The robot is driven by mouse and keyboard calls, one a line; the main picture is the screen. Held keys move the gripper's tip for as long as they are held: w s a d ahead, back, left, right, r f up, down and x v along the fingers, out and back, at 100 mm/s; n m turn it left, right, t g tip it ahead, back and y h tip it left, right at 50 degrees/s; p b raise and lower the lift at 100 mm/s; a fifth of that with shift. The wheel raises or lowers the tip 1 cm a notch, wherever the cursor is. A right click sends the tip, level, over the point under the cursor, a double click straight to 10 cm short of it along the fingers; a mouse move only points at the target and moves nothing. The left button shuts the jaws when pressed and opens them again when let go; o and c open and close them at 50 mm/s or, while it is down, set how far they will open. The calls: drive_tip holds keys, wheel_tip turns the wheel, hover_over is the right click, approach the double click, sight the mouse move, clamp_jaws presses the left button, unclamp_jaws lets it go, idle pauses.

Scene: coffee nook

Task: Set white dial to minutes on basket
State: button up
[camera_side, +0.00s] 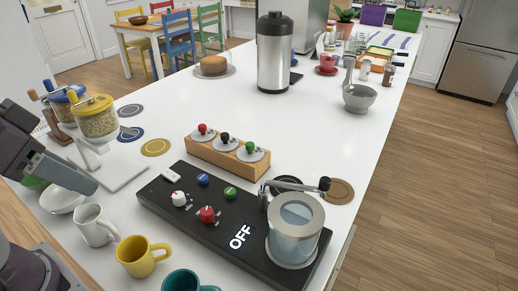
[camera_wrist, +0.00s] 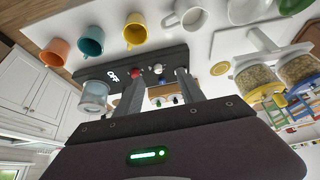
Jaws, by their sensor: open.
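The white dial (camera_side: 179,198) stands on a black control panel (camera_side: 222,236), left of a red dial (camera_side: 207,214). A small scale surrounds its foot, too small to read. In the wrist view the white dial (camera_wrist: 159,68) shows between and beyond the fingertips. My gripper (camera_side: 88,182) is at the left edge of the side view, above the counter and apart from the panel. In the wrist view my gripper (camera_wrist: 161,74) is open with nothing between its fingers. No part is clearly marked as a basket; a clear glass vessel (camera_side: 294,238) stands on the panel's right end.
The panel shows OFF, with blue (camera_side: 203,180) and green (camera_side: 230,192) knobs behind. A wooden rack (camera_side: 226,157) with several coloured-knob pieces stands behind it. White (camera_side: 93,228), yellow (camera_side: 140,260) and teal (camera_side: 185,283) mugs line the front. A grain dispenser (camera_side: 99,125) stands left.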

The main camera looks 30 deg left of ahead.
idle(0.6)
drive_tip(key=n+g+h, duration=0.3)
drive_tip(key=n+g, duration=0.6)
approach(178, 195)
drive_tip(key=f, duration=0.2)
drive_tip(key=x, duration=0.6)
drive_tip(key=shift+s+d+f, duration=0.15)
drive_tip(key=shift+s+d, duration=0.1)
drive_tip(key=shift+s, duration=0.15)
clamp_jaws()
